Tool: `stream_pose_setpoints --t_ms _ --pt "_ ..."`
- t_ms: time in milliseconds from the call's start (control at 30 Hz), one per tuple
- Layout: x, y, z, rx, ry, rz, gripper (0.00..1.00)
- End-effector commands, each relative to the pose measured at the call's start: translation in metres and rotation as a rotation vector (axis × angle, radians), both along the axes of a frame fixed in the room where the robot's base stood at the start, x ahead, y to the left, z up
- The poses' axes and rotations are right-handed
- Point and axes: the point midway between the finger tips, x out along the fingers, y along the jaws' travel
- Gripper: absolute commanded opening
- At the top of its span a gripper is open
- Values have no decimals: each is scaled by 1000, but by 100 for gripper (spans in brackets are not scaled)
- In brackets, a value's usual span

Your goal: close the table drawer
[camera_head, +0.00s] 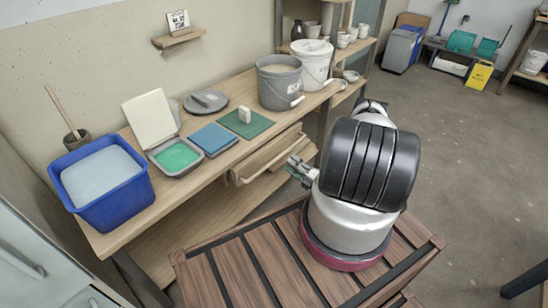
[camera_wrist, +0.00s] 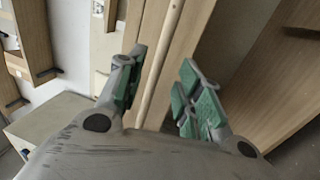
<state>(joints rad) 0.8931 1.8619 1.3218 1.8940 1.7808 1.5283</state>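The wooden table (camera_head: 190,178) stands against the wall. Its drawer (camera_head: 266,152) sits under the tabletop and its front stands out a little past the table's edge. A long pale bar handle (camera_head: 250,179) runs along the drawer front. My gripper (camera_head: 297,170) is near the right end of the drawer front. In the wrist view my gripper (camera_wrist: 160,92) is open, its green-padded fingers apart. The handle bar (camera_wrist: 163,62) shows between the two fingers, beyond the tips; I cannot tell whether anything touches. The drawer's inside is mostly hidden.
On the tabletop are a blue tub (camera_head: 103,180), a tray of green glaze (camera_head: 177,156), a grey bucket (camera_head: 279,85) and a white bucket (camera_head: 312,66). A shelf with cups (camera_head: 343,40) stands behind. Open floor (camera_head: 470,150) lies to the right.

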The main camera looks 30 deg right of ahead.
Motion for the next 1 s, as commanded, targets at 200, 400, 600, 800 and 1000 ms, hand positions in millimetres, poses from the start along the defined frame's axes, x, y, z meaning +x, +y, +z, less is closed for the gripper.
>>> stream_pose_setpoints --t_ms 200,400,600,800,1000 --pt "35 13 8 -1 -1 5 35" --pt "57 21 12 1 0 3 35" --pt "62 23 13 1 1 2 35" --pt "62 23 13 1 1 2 24" --pt "62 23 13 1 1 2 0"
